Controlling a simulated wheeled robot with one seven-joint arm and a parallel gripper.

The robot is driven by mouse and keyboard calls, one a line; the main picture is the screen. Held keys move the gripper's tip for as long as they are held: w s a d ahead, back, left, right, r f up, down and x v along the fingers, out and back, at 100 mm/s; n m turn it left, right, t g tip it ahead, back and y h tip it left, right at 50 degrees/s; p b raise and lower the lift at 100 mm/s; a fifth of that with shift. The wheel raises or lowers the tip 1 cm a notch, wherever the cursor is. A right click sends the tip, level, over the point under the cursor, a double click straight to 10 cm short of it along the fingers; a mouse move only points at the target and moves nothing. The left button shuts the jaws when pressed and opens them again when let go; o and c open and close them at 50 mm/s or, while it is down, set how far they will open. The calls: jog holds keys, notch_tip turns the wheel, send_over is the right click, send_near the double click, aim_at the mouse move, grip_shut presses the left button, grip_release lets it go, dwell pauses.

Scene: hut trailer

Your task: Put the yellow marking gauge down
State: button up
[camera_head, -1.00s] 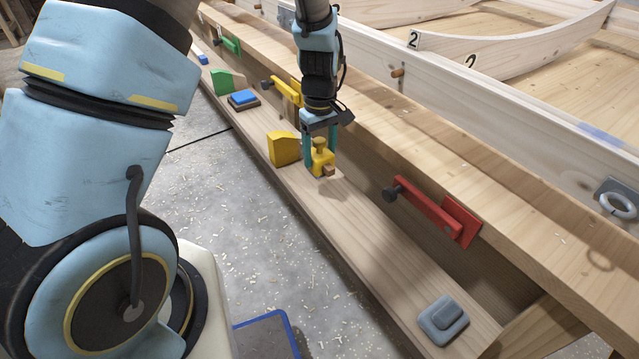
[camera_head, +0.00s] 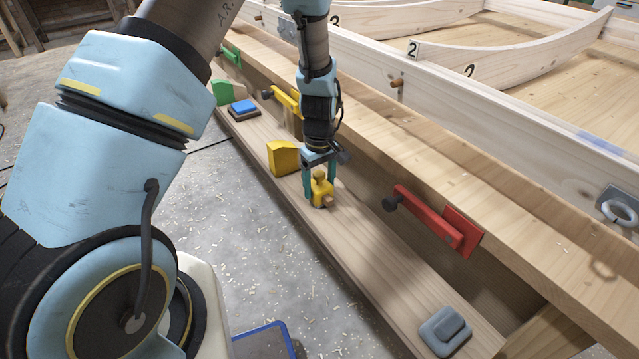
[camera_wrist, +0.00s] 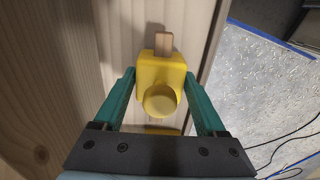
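The yellow marking gauge (camera_head: 321,191) has a block body, a round knob on top and a wooden stem end sticking out. It is upright between the two teal fingers of my gripper (camera_head: 320,186), over the long wooden ledge (camera_head: 375,255). In the wrist view the gauge (camera_wrist: 161,78) fills the space between the fingertips of my gripper (camera_wrist: 161,76), which appear to press on its sides. Its underside is at or very near the ledge; I cannot tell whether it touches. The fingers hide part of its sides.
A yellow angled block (camera_head: 283,158) stands close by at left. Blue (camera_head: 243,106) and grey (camera_head: 445,329) blocks lie farther along the ledge. A red clamp (camera_head: 435,217) and a yellow clamp (camera_head: 287,101) sit on the bench side. The ledge between gauge and grey block is clear.

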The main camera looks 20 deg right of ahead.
jog(key=o, duration=0.3)
jog(key=shift+o, duration=0.2)
notch_tip(320, 180, up, 12)
jog(key=shift+r+p, duration=0.2)
jog(key=shift+p, duration=0.25)
jog(key=w+a+r+m, duration=0.1)
jog(key=a+r, duration=0.2)
jog(key=a, duration=0.5)
jog(key=w+a+r, duration=0.1)
jog(key=a+r, duration=0.2)
jog(key=a, duration=0.4)
jog(key=s+a+r+m, duration=0.1)
jog(key=s+a, duration=0.2)
jog(key=a, duration=0.4)
jog(key=s+a+r+m+t, duration=0.1)
jog(key=s+a+r, duration=0.1)
jog(key=a, duration=0.6)
jog(key=shift+s+r+t, duration=0.2)
jog(key=shift+s+t, duration=0.1)
jog(key=shift+s, duration=0.2)
jog(key=shift+a+r, duration=0.1)
